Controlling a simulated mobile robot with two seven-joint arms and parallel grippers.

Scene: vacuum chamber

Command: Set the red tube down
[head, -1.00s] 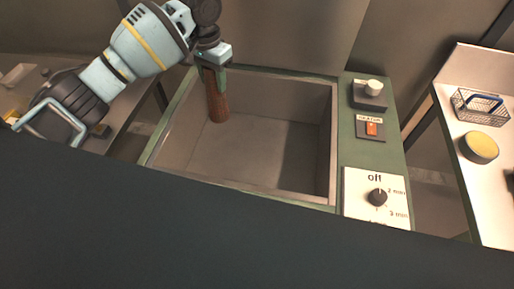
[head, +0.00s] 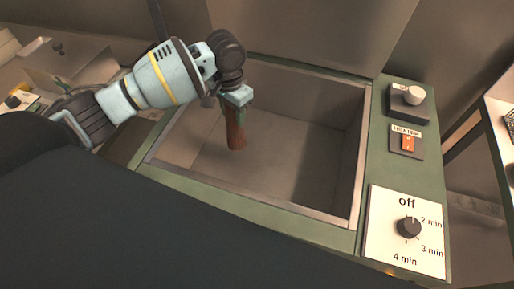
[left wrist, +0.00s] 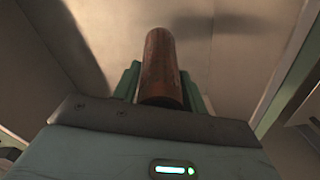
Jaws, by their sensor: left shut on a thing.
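The red tube (head: 236,134) is a reddish-brown cylinder hanging roughly upright in the head view. My left gripper (head: 238,112) is shut on its upper part and holds it inside the open grey chamber (head: 310,165), near the chamber's left back side. The tube also shows in the left wrist view (left wrist: 161,62), between the two green fingers, pointing away toward the chamber's grey floor. I cannot tell whether the tube's lower end touches the floor. My right gripper is not in view.
A green rim (head: 300,227) surrounds the chamber. On the right are a black box with a pale knob (head: 413,95), a red switch (head: 407,143) and a timer dial (head: 409,227) marked "off". The chamber floor right of the tube is clear.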

